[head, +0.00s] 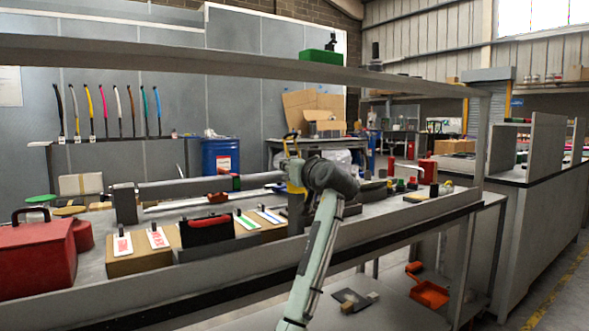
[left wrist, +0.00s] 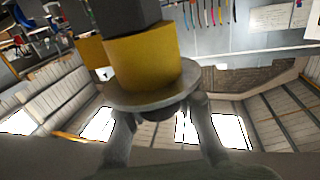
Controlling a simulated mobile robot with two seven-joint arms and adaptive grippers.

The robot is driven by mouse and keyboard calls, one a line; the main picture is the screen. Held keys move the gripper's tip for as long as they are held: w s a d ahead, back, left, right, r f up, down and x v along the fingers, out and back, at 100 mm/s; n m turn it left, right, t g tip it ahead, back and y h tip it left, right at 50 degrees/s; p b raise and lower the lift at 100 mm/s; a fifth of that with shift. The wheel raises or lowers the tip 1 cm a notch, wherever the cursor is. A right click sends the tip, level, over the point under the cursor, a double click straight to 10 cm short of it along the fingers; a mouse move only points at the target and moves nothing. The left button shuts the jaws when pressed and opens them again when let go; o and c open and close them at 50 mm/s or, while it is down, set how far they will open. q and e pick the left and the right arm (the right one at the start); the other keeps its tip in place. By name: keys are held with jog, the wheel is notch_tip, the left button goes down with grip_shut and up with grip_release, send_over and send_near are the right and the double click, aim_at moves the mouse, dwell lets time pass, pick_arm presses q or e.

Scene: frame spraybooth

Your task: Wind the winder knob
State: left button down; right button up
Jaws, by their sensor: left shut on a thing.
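The winder stands on the bench as a grey post (head: 297,214) with a yellow collar (head: 296,187). In the left wrist view the picture is upside down, with the yellow collar (left wrist: 145,62), a pale round flange (left wrist: 150,90) and the grey post (left wrist: 125,14). My left gripper (left wrist: 163,118) has its two fingers on either side of the dark winder knob just past the flange, shut on it. The fingers and flange hide most of the knob. In the head view my wrist covers the knob. My right gripper is in neither view.
A red toolbox (head: 37,256) stands at the left of the bench. A black-and-red case (head: 207,231) and white cards (head: 158,236) sit left of the winder. A long grey shelf beam (head: 230,62) crosses above. A blue drum (head: 220,157) stands behind.

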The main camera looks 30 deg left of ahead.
pick_arm(q)
jog(key=shift+s+a+n+g+y+b, duration=0.1)
jog(key=shift+s+n+g+y+b, duration=0.1)
jog(key=shift+n+g+y, duration=0.45)
jog(key=shift+s+a+n+g+y+b, duration=0.2)
jog(key=shift+n+g, duration=0.3)
jog(key=shift+g, duration=0.45)
jog(key=shift+s+d+n+g+y+b, duration=0.1)
jog(key=shift+n+g+y+b, duration=0.2)
jog(key=shift+n+g, duration=0.4)
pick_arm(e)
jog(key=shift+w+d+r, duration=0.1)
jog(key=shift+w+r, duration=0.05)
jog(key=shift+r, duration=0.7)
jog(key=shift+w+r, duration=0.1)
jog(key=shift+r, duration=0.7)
pick_arm(q)
jog(key=shift+g, duration=0.3)
jog(key=c, duration=1.3)
grip_release()
jog(key=v, duration=1.2)
jog(key=shift+s, duration=0.1)
jog(key=shift+o, duration=0.4)
